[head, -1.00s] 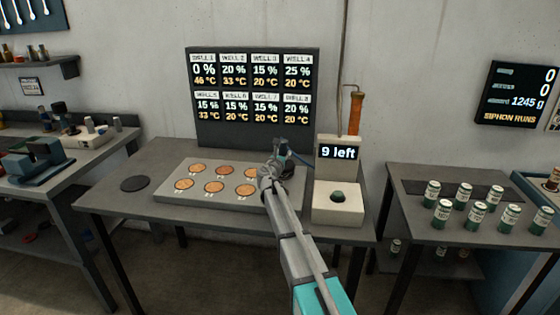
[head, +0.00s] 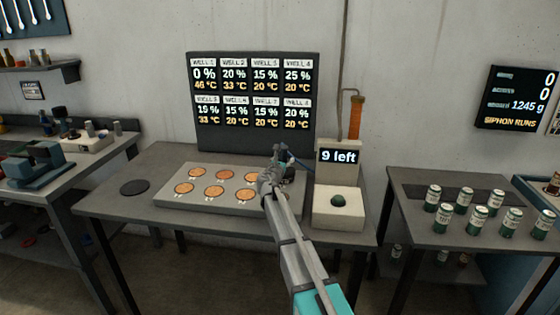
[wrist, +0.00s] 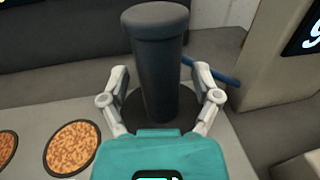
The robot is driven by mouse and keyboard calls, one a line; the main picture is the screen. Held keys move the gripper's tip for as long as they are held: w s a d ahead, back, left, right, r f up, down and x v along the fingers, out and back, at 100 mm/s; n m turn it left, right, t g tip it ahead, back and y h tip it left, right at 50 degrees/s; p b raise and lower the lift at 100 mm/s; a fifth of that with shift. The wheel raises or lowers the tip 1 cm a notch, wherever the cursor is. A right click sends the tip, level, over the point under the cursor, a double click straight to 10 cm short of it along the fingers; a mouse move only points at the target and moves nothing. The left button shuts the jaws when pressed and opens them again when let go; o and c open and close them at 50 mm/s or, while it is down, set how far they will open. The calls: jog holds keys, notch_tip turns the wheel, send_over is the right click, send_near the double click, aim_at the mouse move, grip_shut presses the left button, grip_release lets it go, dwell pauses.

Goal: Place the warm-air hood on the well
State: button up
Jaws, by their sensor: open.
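The warm-air hood looks like a dark grey upright cylinder with a wider rounded cap (wrist: 155,22), on a round dark base. It stands at the right end of the well plate (head: 172,195). In the head view my arm mostly hides it. My gripper (wrist: 160,75) is open, with one finger on each side of the cylinder; I cannot tell whether they touch it. In the head view my gripper (head: 279,155) is above the plate's right end. Several round wells with orange-brown pellets show, one of them (wrist: 72,147) left of the gripper.
A display board (head: 253,135) stands behind the plate. A pale dispenser (head: 338,215) reading "9 left" stands close to the right. A blue rod (wrist: 222,76) lies just beyond my right finger. A dark disc (head: 134,187) lies at the table's left. Several cans stand on the right table (head: 405,232).

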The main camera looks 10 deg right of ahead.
jog(key=shift+r, duration=0.15)
jog(key=v, duration=1.2)
dwell(0.6)
